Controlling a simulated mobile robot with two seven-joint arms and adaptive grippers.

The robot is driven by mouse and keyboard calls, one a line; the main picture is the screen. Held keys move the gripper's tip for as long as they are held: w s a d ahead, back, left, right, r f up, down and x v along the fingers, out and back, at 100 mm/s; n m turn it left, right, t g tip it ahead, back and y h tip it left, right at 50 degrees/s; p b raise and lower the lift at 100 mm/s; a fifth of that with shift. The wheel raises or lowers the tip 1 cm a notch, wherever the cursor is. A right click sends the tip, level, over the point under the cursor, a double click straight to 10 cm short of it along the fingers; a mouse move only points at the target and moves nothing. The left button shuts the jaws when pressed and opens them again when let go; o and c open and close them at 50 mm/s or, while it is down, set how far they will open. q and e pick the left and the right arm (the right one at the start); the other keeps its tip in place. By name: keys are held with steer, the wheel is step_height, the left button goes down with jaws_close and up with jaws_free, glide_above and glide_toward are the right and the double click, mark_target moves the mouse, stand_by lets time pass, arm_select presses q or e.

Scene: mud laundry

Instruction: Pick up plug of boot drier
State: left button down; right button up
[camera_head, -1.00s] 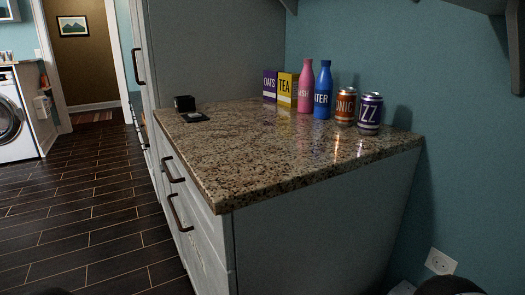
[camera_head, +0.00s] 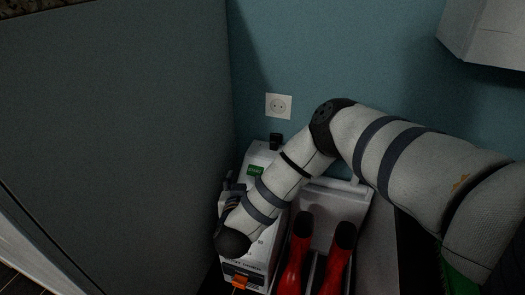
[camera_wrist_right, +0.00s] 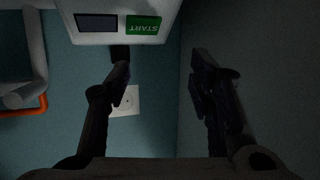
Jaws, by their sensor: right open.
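The boot drier (camera_head: 262,158) is a white unit with a green START button, standing on the floor against the teal wall. A small black block (camera_head: 276,141), which looks like the plug, sits at its top back edge, below the wall socket. My right gripper (camera_head: 229,186) is at the drier's left side, partly hidden by my own arm. In the right wrist view its two dark fingers (camera_wrist_right: 161,75) are spread with nothing seen between them. The drier's front with the START button (camera_wrist_right: 143,26) shows upside down above them. A dark block (camera_wrist_right: 120,53) shows by the left fingertip; contact is unclear. My left gripper is out of view.
A white wall socket (camera_head: 278,106) is on the teal wall and also shows in the wrist view (camera_wrist_right: 126,101). Red boots (camera_head: 296,262) stand right of my forearm. A grey cabinet side (camera_head: 120,130) closes off the left. A pale box (camera_head: 485,35) hangs at upper right.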

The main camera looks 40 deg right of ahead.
mark_target(273, 143)
steer(key=d+m+g+h+b, duration=0.1)
steer(key=d, duration=0.2)
steer(key=w+d+m+g+h, duration=0.1)
steer(key=d, duration=0.2)
steer(key=w+d+r+m+h+b, duration=0.1)
steer(key=d+h, duration=0.1)
steer(key=d, duration=0.1)
steer(key=shift+g+b, duration=0.35)
steer(key=shift+g, duration=0.05)
steer(key=b+x, duration=0.5)
steer(key=x, duration=0.5)
steer(key=shift+d+r, duration=0.1)
steer(key=shift+d, duration=0.1)
steer(key=shift+w+d+r, duration=0.1)
steer(key=shift+w+d, duration=0.1)
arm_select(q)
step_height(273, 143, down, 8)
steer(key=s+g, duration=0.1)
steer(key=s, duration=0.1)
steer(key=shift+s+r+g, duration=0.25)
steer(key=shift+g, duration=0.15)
arm_select(e)
steer(key=shift+r, duration=0.15)
jaws_close()
